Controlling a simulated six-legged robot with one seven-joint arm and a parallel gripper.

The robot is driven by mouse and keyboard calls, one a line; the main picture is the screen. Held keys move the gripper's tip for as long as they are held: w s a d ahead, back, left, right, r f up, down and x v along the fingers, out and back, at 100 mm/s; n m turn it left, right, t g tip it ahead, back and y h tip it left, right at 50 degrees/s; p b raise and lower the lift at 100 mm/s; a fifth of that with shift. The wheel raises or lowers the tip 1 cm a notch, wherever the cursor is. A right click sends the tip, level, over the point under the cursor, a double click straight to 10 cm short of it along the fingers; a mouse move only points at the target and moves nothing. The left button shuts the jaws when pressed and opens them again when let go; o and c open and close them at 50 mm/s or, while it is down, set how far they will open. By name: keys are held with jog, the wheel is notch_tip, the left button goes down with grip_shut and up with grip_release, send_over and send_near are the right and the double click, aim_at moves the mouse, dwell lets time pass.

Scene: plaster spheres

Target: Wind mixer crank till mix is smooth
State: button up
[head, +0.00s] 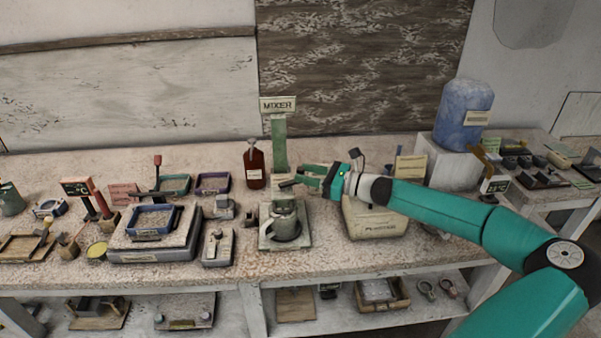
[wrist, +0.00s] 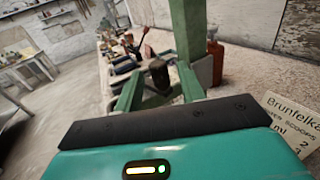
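The mixer has a green upright post (head: 279,145) under a sign reading MIXER. A grey-green mug-like pot (head: 284,222) stands on its pale base plate. A dark piece (head: 289,184) that looks like the crank sits above the pot. My gripper (head: 302,177) reaches in from the right, just right of the post and above the pot. In the wrist view my gripper's two green fingers (wrist: 158,86) stand apart. A dark knob-like part (wrist: 158,74) shows between or just beyond them; I cannot tell if they touch it. The mix inside the pot is not visible.
A brown-red bottle (head: 255,165) stands just left of the post. A cream labelled device (head: 374,219) sits right of the pot, under my arm. A scale with a blue tray (head: 153,222) and several small tools crowd the bench to the left.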

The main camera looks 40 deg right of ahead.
jog(key=shift+x, duration=1.15)
jog(key=shift+c, duration=0.2)
grip_shut()
jog(key=shift+w+n+g+y, duration=0.15)
jog(key=shift+n+g+y, duration=0.15)
jog(key=shift+y, duration=0.1)
